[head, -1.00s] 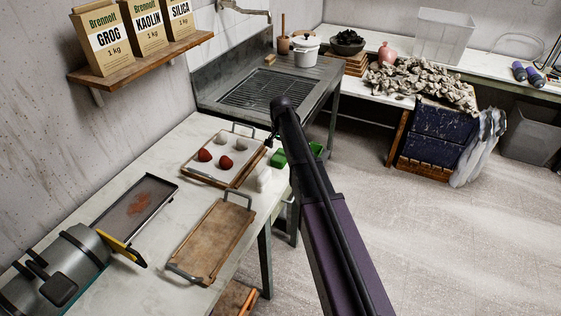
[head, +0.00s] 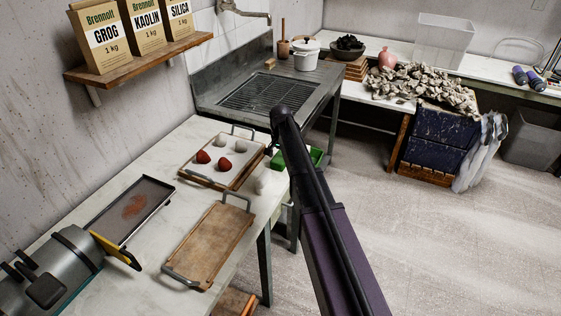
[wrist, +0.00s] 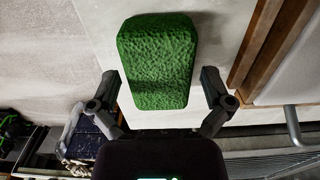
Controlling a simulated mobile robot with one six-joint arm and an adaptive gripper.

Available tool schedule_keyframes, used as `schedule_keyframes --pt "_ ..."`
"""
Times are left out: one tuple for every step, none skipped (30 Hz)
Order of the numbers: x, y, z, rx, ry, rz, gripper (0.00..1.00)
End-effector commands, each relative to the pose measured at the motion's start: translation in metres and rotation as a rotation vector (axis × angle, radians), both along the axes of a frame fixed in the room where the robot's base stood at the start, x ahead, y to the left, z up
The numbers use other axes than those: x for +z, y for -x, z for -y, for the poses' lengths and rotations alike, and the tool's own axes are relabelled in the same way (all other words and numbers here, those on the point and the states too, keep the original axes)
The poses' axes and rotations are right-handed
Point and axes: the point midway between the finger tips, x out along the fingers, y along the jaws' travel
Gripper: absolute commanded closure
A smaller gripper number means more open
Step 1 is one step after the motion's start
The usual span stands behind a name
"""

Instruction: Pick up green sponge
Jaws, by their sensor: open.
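The green sponge (wrist: 158,60) is a rough, textured block lying on the pale worktop in the wrist view. My gripper (wrist: 160,86) is open, with one finger on either side of the sponge's near end. Gaps show between the fingers and the sponge, and nothing is held. In the head view, a green patch that appears to be the sponge (head: 277,160) shows at the worktop's right edge, beside the tray of clay balls. My arm hides much of that spot and most of the gripper there.
A wood-edged tray (head: 188,172) with red and grey balls sits close left of the sponge. A metal sink unit (head: 215,97) stands behind. Open floor lies right.

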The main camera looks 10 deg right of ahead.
Motion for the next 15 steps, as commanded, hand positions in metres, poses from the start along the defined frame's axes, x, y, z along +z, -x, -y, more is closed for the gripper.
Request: schedule_keyframes --pt "0.0000 0.0001 0.0001 0.000 0.000 0.000 0.00" --pt "0.0000 0.0001 0.0001 0.000 0.000 0.000 0.00" --pt "0.0000 0.0001 0.0001 0.000 0.000 0.000 0.00" --pt "0.0000 0.0001 0.0001 0.000 0.000 0.000 0.00" --pt "0.0000 0.0001 0.0001 0.000 0.000 0.000 0.06" --pt "0.0000 0.0000 0.0002 0.000 0.000 0.000 0.18" --pt "0.0000 0.0000 0.0001 0.000 0.000 0.000 0.27" --pt "0.0000 0.0000 0.0001 0.000 0.000 0.000 0.36" --pt "0.0000 0.0000 0.0002 0.000 0.000 0.000 0.48" --pt "0.0000 0.0000 0.0002 0.000 0.000 0.000 0.54" --pt "0.0000 0.0000 0.0002 0.000 0.000 0.000 0.54" --pt "-0.0001 0.0000 0.0002 0.000 0.000 0.000 0.55" --pt "-0.0001 0.0000 0.0002 0.000 0.000 0.000 0.55" --pt "-0.0001 0.0000 0.0002 0.000 0.000 0.000 0.55" --pt "-0.0001 0.0000 0.0002 0.000 0.000 0.000 0.55"
